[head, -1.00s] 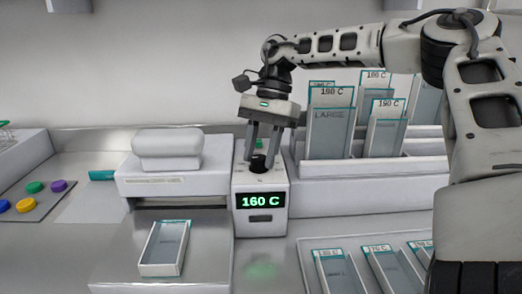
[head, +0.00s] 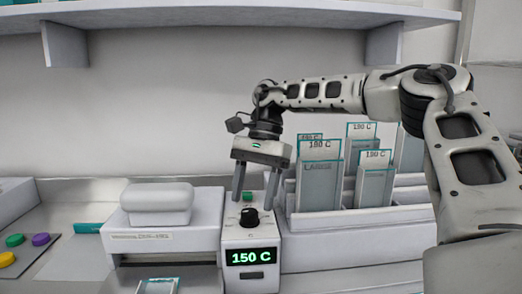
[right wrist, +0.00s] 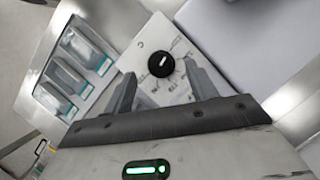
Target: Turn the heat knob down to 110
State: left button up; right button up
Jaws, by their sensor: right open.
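The heat knob (head: 249,217) is a black dial with a white mark, on top of a white control box (head: 234,240). The box's green display (head: 251,257) reads 150 C. My right gripper (head: 253,198) is open just above the knob, its fingers apart on either side and not holding it. In the right wrist view the knob (right wrist: 161,64) shows beyond the fingertips of the right gripper (right wrist: 158,82), with printed marks around it on the panel. My left gripper is in neither view.
A white sealing press (head: 160,235) stands left of the box. A white rack (head: 350,222) with several labelled pouches stands to the right. A green button (head: 247,196) sits behind the knob. A shelf (head: 230,20) hangs above.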

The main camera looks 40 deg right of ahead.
jog(key=p+v, duration=0.2)
jog(key=v, duration=1.1)
jog(key=shift+r, duration=0.1)
